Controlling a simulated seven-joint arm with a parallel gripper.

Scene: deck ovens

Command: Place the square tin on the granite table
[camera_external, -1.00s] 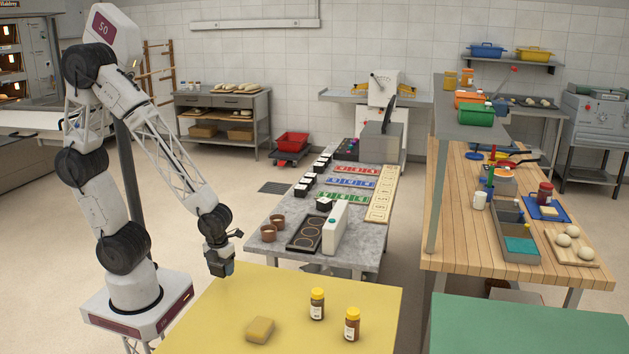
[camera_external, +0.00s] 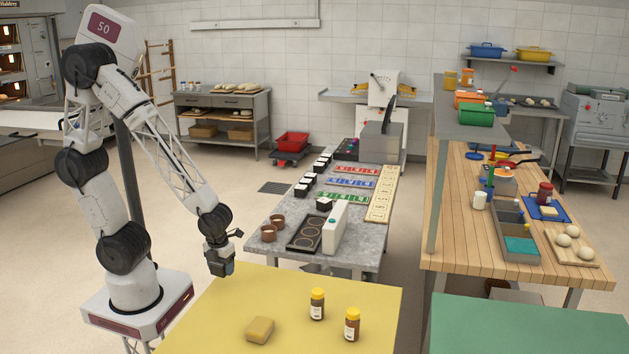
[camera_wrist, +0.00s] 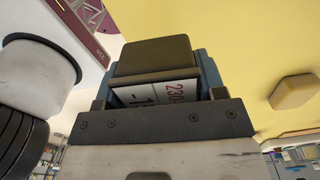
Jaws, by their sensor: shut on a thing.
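My gripper (camera_external: 221,266) hangs low over the far left corner of the yellow table, left of the granite table (camera_external: 362,243). In the wrist view it is shut on a dark square tin (camera_wrist: 155,56) with a white label bearing black and red print. The tin sits between the blue-grey fingers; part of it is hidden behind the gripper body. In the external view the held tin is hard to tell from the dark gripper.
The granite table bears brown cups (camera_external: 268,232), a black tray with rings (camera_external: 305,233), a white upright block (camera_external: 335,228), several black label-topped boxes (camera_external: 300,190) and coloured strips (camera_external: 350,182). The yellow table (camera_external: 235,300) holds a sponge-like block (camera_external: 260,329) and two yellow-capped jars (camera_external: 317,304).

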